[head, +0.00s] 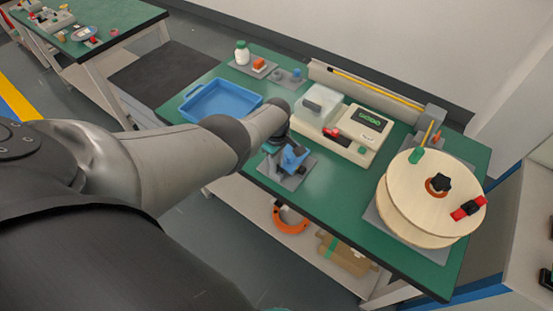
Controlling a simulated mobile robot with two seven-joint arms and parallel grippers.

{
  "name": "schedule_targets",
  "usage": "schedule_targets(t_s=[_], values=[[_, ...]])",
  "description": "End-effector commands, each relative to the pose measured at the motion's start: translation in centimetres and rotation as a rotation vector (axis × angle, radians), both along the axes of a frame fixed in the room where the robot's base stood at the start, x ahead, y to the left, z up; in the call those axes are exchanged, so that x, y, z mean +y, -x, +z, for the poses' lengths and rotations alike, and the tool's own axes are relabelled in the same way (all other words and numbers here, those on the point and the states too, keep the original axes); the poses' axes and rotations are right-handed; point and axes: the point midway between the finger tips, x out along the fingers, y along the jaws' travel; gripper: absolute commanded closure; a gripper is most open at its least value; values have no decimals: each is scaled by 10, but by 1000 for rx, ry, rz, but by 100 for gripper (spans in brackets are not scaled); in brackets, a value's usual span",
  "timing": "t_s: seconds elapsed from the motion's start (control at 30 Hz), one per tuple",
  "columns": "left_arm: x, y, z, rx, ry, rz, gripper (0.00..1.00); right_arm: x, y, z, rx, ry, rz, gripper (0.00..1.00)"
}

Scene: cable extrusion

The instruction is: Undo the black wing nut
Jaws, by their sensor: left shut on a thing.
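The black wing nut (441,183) sits on an orange-brown ring at the centre of the large pale wooden spool (408,192), at the right end of the green bench. My left arm reaches in from the left, and my left gripper (276,146) points down over the middle of the bench, well left of the spool. It is shut at a blue piece (293,158) that stands on a grey plate (291,176). Its fingertips are mostly hidden by my wrist, so the contact is hard to see. My right gripper is not in view.
A red and black clip (467,208) sits on the spool's face near its right edge. A blue tray (219,99) is at the left. Green bench surface is free in front of the machine.

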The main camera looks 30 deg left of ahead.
Motion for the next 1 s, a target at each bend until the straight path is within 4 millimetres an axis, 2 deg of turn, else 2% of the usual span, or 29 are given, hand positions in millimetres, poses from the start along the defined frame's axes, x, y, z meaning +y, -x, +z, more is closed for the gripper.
schedule_targets(t_s=[0.67,0.7,0.93,1.0], values=[[1,0,0,0,-2,57,100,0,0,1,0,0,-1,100],[1,0,0,0,-2,57,71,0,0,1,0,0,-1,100],[1,0,0,0,-2,56,45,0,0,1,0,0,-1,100],[1,0,0,0,-1,56,45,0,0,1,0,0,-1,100]])
